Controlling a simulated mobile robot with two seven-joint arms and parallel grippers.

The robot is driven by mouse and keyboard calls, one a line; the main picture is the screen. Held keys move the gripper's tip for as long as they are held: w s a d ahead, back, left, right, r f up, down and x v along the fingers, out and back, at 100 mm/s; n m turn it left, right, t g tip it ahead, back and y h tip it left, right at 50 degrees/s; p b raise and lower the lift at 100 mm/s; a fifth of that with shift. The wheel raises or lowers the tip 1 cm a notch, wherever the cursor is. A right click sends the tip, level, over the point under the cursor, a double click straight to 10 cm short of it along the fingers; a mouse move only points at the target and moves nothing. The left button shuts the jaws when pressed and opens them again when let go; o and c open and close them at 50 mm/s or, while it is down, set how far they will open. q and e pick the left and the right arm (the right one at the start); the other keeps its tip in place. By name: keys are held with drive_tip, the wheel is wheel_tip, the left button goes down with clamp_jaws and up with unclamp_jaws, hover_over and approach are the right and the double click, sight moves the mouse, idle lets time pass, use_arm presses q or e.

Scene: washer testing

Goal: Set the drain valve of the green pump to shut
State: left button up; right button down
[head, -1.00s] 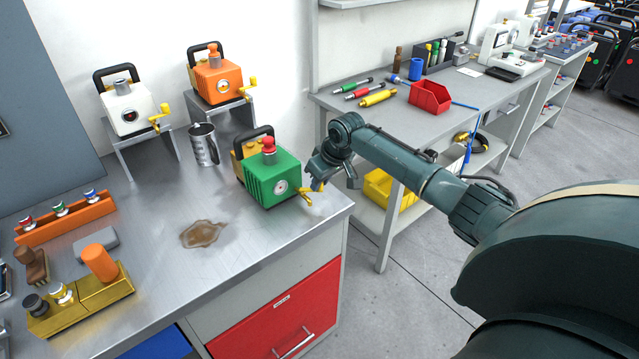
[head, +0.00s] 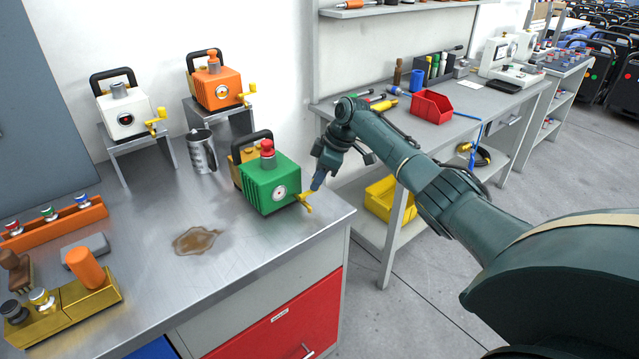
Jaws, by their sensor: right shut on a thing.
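The green pump (head: 270,186) stands on the steel bench near its right edge. It has a red cap on top, a round gauge on its front face and a black carrying handle behind. Its yellow drain valve (head: 305,203) sticks out low at the right of the front face. My right gripper (head: 316,186) comes in from the right, pointing down beside the pump. Its fingertips are at the yellow valve handle and it is shut on it. The fingers are small in the picture and partly hide the valve. My left gripper is not in view.
A white pump (head: 123,110) and an orange pump (head: 218,88) stand on metal stands behind. A metal jug (head: 202,152) stands between them and the green pump. A brown puddle (head: 196,240) lies on the bench (head: 150,260). A second table (head: 400,115) stands right.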

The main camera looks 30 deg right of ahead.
idle(0.3)
drive_tip(key=c, duration=1.3)
unclamp_jaws()
drive_tip(key=shift+r, duration=0.1)
drive_tip(key=b+v, duration=0.1)
drive_tip(key=v, duration=1.2)
